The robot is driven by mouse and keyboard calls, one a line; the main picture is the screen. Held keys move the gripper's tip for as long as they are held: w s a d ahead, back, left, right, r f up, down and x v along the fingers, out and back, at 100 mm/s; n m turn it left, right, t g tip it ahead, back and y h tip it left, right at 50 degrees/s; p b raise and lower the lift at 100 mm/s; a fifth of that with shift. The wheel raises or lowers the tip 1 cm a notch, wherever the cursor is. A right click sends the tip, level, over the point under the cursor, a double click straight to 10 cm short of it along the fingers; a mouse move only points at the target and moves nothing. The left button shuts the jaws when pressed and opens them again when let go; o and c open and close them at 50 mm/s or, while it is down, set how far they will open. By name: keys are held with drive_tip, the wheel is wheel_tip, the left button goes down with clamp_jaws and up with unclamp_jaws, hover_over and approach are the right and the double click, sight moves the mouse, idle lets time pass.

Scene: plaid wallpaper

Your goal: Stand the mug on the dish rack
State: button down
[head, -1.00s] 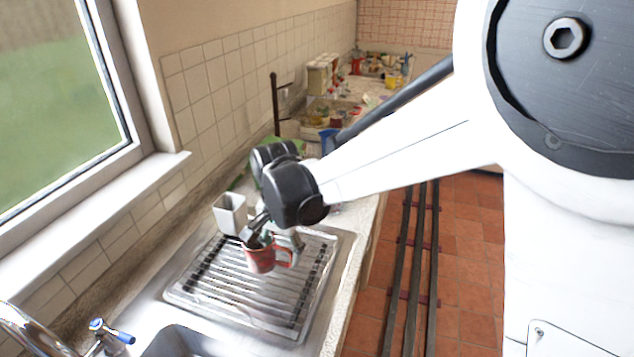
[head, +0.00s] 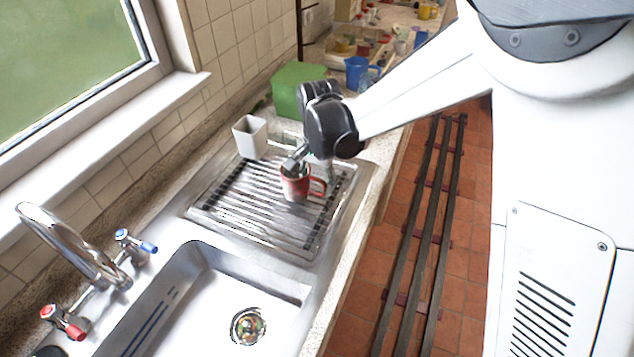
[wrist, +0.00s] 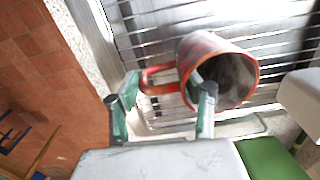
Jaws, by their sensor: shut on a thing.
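The red and white mug (head: 294,190) is over the dish rack (head: 250,214), right of its middle. It looks roughly upright, with its handle to the right. My gripper (head: 298,168) is at its rim from above and is shut on it. In the wrist view the mug (wrist: 218,62) shows its open mouth and dark inside. One finger of my gripper (wrist: 163,88) is at the rim and the other lies beyond the red handle. I cannot tell whether the mug's base touches the metal bars of the rack (wrist: 150,38).
A white square container (head: 250,140) stands at the rack's back left corner. A green box (head: 290,88) is behind it. The sink (head: 200,310) with its tap (head: 75,250) lies in front. The rack's left and front bars are clear. Several items crowd the far counter.

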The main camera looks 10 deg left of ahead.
drive_tip(key=shift+f, duration=0.25)
drive_tip(key=c, duration=0.9)
unclamp_jaws()
drive_tip(key=shift+r, duration=0.1)
drive_tip(key=shift+c, duration=0.2)
wheel_tip(320, 180, up, 12)
drive_tip(key=s+d+r+n+t, duration=0.15)
drive_tip(key=s+d+r, duration=0.25)
drive_tip(key=d, duration=0.4)
drive_tip(key=s+d+r+t, duration=0.2)
drive_tip(key=s+d+r, duration=0.1)
drive_tip(key=d, duration=0.6)
drive_tip(key=s+d+f+n+t, duration=0.1)
drive_tip(key=s+d+t, duration=0.2)
drive_tip(key=s+d, duration=0.9)
drive_tip(key=shift+s+d+f+n+t+b, duration=0.2)
drive_tip(key=shift+d+f+n+t+b, duration=0.1)
drive_tip(key=shift+d+n+t, duration=0.1)
